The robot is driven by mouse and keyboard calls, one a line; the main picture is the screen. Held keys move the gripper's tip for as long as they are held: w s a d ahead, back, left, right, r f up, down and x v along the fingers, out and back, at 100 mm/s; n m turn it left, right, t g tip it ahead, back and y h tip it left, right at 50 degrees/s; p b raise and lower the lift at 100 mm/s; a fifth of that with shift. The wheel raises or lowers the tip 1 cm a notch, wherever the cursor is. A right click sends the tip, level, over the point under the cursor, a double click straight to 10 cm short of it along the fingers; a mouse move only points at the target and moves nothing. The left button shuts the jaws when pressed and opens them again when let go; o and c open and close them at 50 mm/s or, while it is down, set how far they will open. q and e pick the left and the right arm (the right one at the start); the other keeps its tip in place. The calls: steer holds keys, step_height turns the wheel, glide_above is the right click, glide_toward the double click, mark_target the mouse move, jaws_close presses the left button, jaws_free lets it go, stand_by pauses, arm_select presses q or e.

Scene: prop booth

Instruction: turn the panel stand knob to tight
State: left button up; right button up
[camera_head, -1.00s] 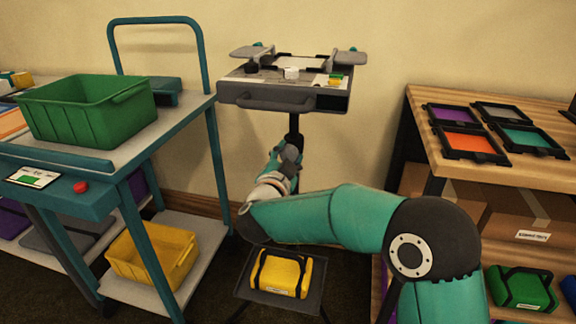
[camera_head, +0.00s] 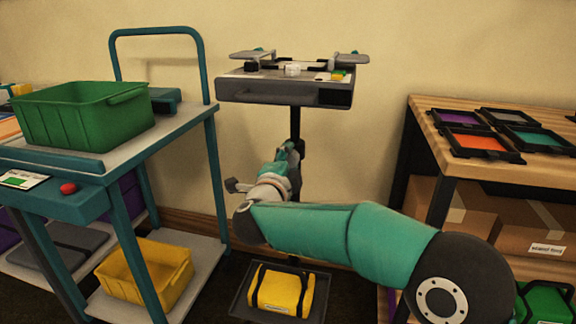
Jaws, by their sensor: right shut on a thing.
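The panel stand (camera_head: 284,92) is a grey flat-topped unit on a dark upright post (camera_head: 295,122) against the wall. My right gripper (camera_head: 289,152) is at the post, below the panel. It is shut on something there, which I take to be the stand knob. The gripper and wrist cover the knob, so its shape and turn position are hidden. My right arm reaches in from the lower right. My left gripper is not in view.
A teal cart with a green bin (camera_head: 85,115) and a yellow bin (camera_head: 145,275) stands left. A yellow-and-black case (camera_head: 283,291) rests on a low tray at the stand's foot. A wooden shelf bench (camera_head: 425,115) with several framed panels stands right.

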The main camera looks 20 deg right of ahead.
steer(key=shift+d+f, duration=0.1)
steer(key=shift+f, duration=0.15)
steer(key=o, duration=1.2)
steer(key=shift+c, duration=0.2)
steer(key=shift+r, duration=0.1)
steer(key=shift+s, duration=0.15)
steer(key=v, duration=1.1)
steer(key=shift+s+a, duration=0.25)
steer(key=shift+a, duration=0.1)
